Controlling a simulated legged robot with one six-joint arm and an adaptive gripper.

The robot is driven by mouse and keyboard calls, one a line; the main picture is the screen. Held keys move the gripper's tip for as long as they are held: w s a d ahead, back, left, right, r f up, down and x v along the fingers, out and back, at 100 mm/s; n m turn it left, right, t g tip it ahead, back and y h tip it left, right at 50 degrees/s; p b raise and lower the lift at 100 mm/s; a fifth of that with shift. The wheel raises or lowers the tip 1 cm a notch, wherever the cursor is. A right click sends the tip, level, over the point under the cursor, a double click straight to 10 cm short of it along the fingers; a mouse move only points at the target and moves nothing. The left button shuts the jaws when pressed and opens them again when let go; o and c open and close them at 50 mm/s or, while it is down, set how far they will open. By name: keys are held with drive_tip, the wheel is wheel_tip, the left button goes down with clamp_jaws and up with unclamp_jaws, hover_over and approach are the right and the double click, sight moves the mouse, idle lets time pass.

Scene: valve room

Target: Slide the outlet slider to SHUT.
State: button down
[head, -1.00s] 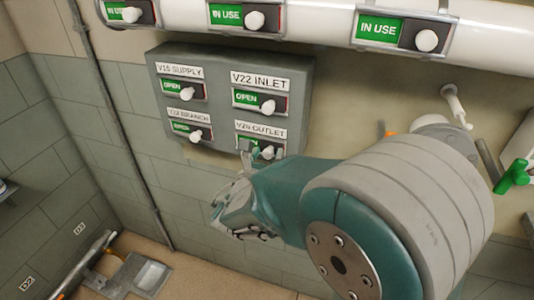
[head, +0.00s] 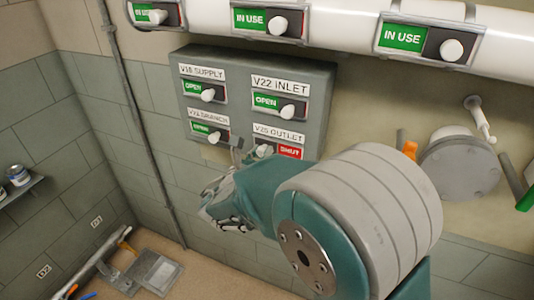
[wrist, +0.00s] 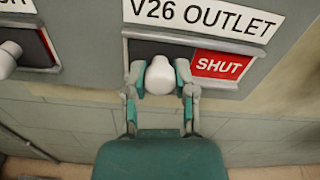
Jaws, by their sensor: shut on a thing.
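The V26 OUTLET slider is at the lower right of the grey panel (head: 325,95). Its white knob (wrist: 160,75) sits toward the left of its dark slot, and a red SHUT field (wrist: 221,65) shows to the right of the knob. My gripper (wrist: 160,82) is shut on the knob, one finger on each side. In the head view the red SHUT field (head: 290,151) shows just above my arm, and the knob (head: 264,150) is partly hidden by my gripper.
The V22 INLET slider (head: 279,105), V18 SUPPLY slider (head: 206,92) and a lower-left slider (head: 208,132) show green fields. Above, a white pipe (head: 345,38) carries IN USE sliders. A grey round fitting (head: 465,170) is at the right.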

drive_tip(key=shift+a+r, duration=0.1)
drive_tip(key=c, duration=0.7)
unclamp_jaws()
drive_tip(key=o, duration=0.3)
drive_tip(key=shift+w+a, duration=0.1)
drive_tip(key=shift+a, duration=0.2)
drive_tip(key=shift+d, duration=0.1)
